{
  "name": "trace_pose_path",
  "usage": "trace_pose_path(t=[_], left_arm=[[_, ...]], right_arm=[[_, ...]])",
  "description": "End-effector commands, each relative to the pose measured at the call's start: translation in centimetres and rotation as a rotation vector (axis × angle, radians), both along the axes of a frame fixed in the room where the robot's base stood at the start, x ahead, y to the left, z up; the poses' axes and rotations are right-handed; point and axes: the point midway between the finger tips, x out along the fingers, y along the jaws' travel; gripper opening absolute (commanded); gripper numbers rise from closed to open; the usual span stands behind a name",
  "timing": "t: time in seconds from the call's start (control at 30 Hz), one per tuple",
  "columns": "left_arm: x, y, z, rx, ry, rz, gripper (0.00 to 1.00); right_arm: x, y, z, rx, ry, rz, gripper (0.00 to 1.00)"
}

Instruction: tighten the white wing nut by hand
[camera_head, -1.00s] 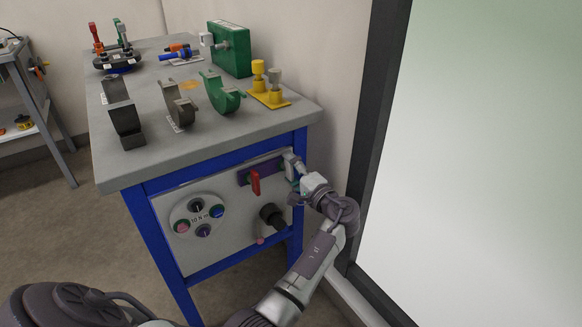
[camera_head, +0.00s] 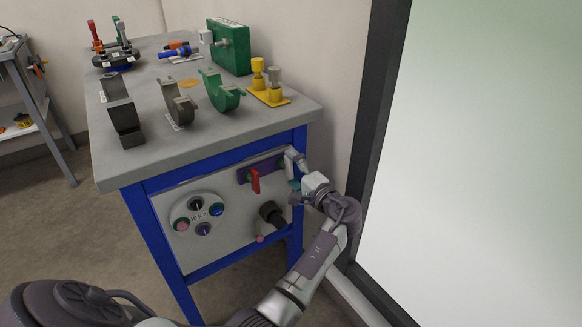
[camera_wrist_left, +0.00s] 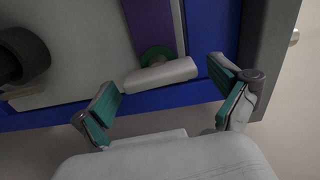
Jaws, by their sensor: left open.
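The white wing nut (camera_wrist_left: 160,75) shows in the left wrist view as a pale bar in front of a green disc, on a purple plate (camera_wrist_left: 152,25). It is slightly tilted. My left gripper (camera_wrist_left: 165,82) is open, with one teal-padded finger on each side of the nut. A gap shows between the nut and each finger, though the right finger is close to its end. In the head view my left gripper (camera_head: 294,172) is at the right end of the cart's front panel, where it partly hides the nut. My right gripper is not in view.
A red handle (camera_head: 255,181) sits left on the same plate. A dark round fitting (camera_head: 271,214) and a round dial plate (camera_head: 197,216) are on the panel. The blue cart leg and wall are close on the right. Tools stand on the grey top (camera_head: 215,130).

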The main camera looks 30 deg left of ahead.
Motion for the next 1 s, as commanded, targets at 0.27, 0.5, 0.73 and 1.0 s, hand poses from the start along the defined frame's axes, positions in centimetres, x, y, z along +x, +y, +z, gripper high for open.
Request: trace_pose_path(t=[0.27,0.5,0.73,1.0], left_arm=[[-1.7,-4.3,0.0,-0.002,0.0,-0.002,0.98],[-2.6,-6.3,0.0,0.0,-0.001,-0.001,0.98],[-2.6,-6.4,0.1,0.001,-0.001,-0.001,0.98],[-2.6,-6.3,0.0,0.0,-0.001,0.0,0.98]], right_arm=[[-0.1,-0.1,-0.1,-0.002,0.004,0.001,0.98],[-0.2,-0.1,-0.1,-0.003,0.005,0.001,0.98],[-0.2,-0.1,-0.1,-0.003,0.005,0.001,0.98],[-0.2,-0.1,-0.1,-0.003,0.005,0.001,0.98]])
